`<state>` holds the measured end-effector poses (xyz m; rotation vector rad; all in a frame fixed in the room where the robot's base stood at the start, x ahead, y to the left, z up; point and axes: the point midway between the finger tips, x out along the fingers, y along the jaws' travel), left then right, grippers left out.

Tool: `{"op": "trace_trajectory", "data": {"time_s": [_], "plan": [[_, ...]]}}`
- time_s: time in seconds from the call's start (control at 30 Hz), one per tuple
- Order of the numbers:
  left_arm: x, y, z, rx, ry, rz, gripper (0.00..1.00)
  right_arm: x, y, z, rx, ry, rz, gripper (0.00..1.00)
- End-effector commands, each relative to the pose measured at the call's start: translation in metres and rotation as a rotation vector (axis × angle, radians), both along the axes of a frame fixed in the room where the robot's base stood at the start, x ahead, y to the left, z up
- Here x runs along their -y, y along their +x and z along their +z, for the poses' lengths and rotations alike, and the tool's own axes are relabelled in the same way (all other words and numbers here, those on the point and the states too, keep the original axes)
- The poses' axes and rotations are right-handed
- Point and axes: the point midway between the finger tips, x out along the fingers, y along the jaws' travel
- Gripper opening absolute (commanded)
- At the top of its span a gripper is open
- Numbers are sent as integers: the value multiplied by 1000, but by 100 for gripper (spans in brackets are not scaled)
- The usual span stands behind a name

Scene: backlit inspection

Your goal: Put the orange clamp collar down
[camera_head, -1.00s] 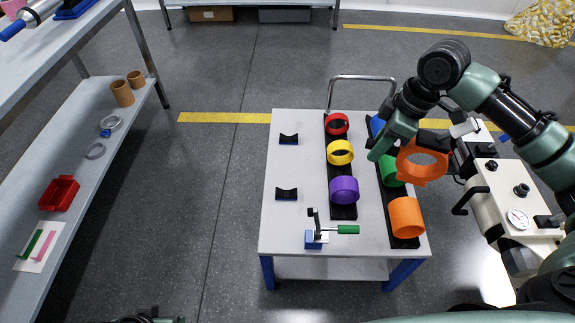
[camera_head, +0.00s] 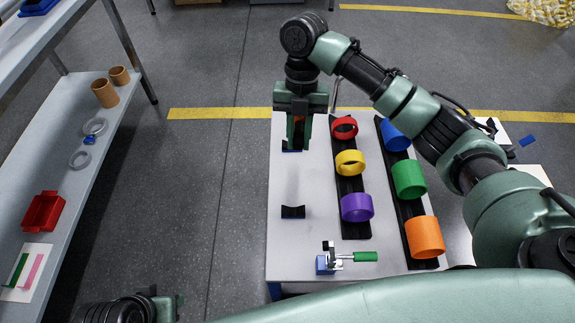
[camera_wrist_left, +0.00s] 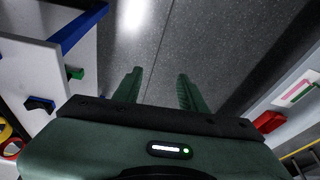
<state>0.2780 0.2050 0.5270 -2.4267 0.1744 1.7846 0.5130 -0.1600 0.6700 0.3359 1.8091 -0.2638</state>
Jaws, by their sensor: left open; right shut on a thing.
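My right gripper (camera_head: 299,138) is shut on the orange clamp collar (camera_head: 298,121) at the far left corner of the white table. Only a sliver of orange shows between its fingers; the rest of the collar is hidden. A dark cradle (camera_head: 288,147) shows partly behind the fingertips. I cannot tell whether the collar touches it. A second dark cradle (camera_head: 293,212) stands empty nearer on the table. My left gripper (camera_wrist_left: 157,88) is open and empty in the left wrist view, over the floor beside the table.
The white table (camera_head: 309,182) carries two dark racks with red, yellow, purple (camera_head: 356,208), blue, green (camera_head: 408,179) and orange (camera_head: 424,237) rings. A green-handled toggle clamp (camera_head: 340,258) is at the near edge. A shelf on the left holds a red bin (camera_head: 43,212).

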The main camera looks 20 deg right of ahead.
Motion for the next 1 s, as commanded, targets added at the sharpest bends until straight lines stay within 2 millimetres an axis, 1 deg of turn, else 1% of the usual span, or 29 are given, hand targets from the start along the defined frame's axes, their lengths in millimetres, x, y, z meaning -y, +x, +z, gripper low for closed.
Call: {"op": "trace_trajectory", "data": {"time_s": [0.07,0.17,0.27,0.37,0.57,0.8,0.9,1.0], "plan": [[0,0,-1,0,0,0,41,-7,0,-1,2,1,62,0],[0,-1,-4,1,0,0,41,-10,-1,-14,0,2,93,0],[0,-3,-8,5,0,0,41,-10,-2,-37,-3,2,94,0],[-1,-3,-16,3,0,0,41,-10,-2,-61,-2,1,94,0],[13,42,-5,202,-41,-16,41,-9,-1,-93,3,2,92,0],[30,93,20,459,-95,-35,41,-9,-1,-130,2,1,92,0],[36,111,34,560,-118,-42,41,-9,-1,-144,3,0,91,0],[41,123,46,639,-135,-47,41,-9,-1,-154,3,2,91,0]]}}
